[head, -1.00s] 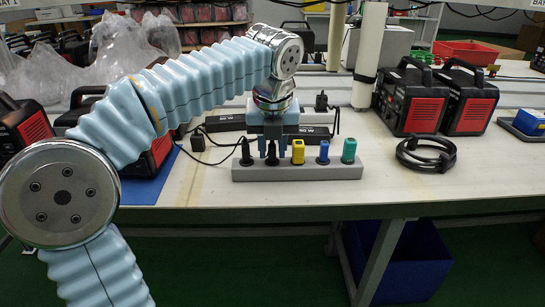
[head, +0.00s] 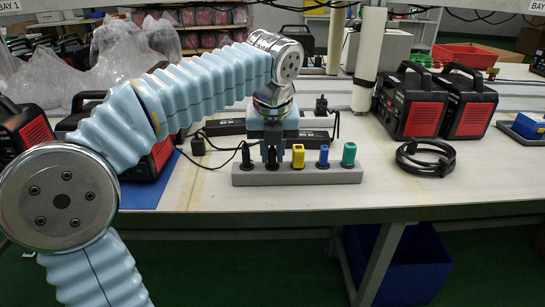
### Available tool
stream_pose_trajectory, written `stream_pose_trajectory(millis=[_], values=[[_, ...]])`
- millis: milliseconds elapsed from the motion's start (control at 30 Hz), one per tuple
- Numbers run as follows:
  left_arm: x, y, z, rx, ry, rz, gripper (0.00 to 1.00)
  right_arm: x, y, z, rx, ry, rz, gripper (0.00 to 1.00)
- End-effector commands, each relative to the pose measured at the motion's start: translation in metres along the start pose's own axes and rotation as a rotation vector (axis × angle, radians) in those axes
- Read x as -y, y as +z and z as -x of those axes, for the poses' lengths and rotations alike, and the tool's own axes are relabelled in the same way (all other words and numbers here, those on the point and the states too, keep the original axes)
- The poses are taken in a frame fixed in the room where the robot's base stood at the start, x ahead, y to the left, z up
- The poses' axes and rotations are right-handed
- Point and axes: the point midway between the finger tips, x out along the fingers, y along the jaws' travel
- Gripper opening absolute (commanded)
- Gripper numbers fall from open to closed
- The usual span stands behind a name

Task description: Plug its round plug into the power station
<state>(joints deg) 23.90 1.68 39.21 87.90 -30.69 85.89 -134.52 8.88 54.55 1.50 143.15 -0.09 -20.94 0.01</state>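A grey strip (head: 297,177) on the workbench holds a row of upright plugs. A black plug (head: 246,157) with a cable is at its left end. A second black plug (head: 272,162) is beside it, then a yellow plug (head: 298,157), a blue one (head: 323,158) and a green one (head: 348,155). My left gripper (head: 272,155) points down over the second black plug, its fingers close on both sides and apparently shut on it. The plug still stands in the strip. Black-and-red power stations (head: 411,102) stand on the bench at right. My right gripper is out of view.
A coiled black cable (head: 426,158) lies right of the strip. Black bricks (head: 225,127) lie behind it. A white post (head: 368,60) rises at the back.

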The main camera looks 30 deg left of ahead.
Motion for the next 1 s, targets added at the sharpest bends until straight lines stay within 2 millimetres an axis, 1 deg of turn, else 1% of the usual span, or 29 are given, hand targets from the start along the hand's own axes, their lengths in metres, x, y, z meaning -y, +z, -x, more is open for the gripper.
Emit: stream_pose_trajectory(millis=[33,67,233,367,867,1000], values=[[0.0,0.0,0.0,0.0,0.0,0.0,0.04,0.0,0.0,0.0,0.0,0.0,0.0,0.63],[0.0,0.0,0.0,0.0,0.0,0.0,0.0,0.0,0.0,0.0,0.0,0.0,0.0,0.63],[0.0,0.0,0.001,0.0,0.0,0.0,0.0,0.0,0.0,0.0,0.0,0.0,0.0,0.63],[0.0,0.001,0.005,0.001,0.0,0.0,0.0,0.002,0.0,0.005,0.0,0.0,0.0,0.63],[0.0,0.008,0.033,0.0,0.0,0.0,0.0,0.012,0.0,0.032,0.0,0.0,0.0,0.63],[0.0,0.01,0.039,0.001,-0.001,0.0,0.0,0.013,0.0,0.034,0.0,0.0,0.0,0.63]])
